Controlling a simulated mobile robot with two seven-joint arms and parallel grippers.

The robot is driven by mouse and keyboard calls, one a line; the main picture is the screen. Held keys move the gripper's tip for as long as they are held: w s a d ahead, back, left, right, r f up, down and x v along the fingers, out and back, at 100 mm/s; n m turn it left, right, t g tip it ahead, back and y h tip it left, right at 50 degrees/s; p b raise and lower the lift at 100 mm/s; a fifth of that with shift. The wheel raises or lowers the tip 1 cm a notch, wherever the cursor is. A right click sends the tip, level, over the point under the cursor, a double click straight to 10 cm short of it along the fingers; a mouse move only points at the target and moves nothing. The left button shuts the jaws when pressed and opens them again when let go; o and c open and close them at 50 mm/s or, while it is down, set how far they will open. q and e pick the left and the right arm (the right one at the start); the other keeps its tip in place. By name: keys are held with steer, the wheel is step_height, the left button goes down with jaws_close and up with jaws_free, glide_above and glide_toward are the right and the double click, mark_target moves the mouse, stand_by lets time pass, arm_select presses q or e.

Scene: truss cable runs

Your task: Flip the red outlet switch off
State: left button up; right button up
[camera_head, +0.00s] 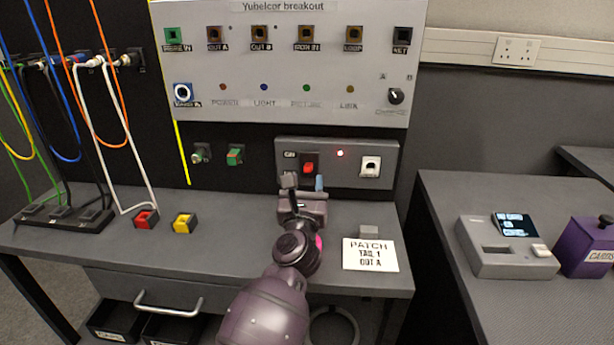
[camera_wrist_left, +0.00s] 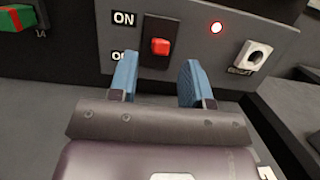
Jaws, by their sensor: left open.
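The red switch (camera_head: 309,168) sits in a black plate on a grey outlet box (camera_head: 335,150) at the back of the bench. It also shows in the left wrist view (camera_wrist_left: 160,46), beside ON and OFF labels, the lower one partly hidden by a finger. A lamp (camera_wrist_left: 217,28) to its right glows red. My left gripper (camera_head: 304,186) is just in front of and below the switch. Its two blue-tipped fingers (camera_wrist_left: 160,80) are apart and empty, one on each side below the switch; I cannot tell any contact. My right gripper is not in view.
A round-socketed white fitting (camera_head: 370,166) is right of the lamp. The breakout panel (camera_head: 290,100) hangs above. A PATCH card (camera_head: 370,254) lies on the bench at right. Red (camera_head: 146,218) and yellow (camera_head: 184,222) blocks sit left, near hanging cables.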

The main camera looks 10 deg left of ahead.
arm_select(q)
steer(key=shift+v, duration=4)
steer(key=shift+c, duration=0.2)
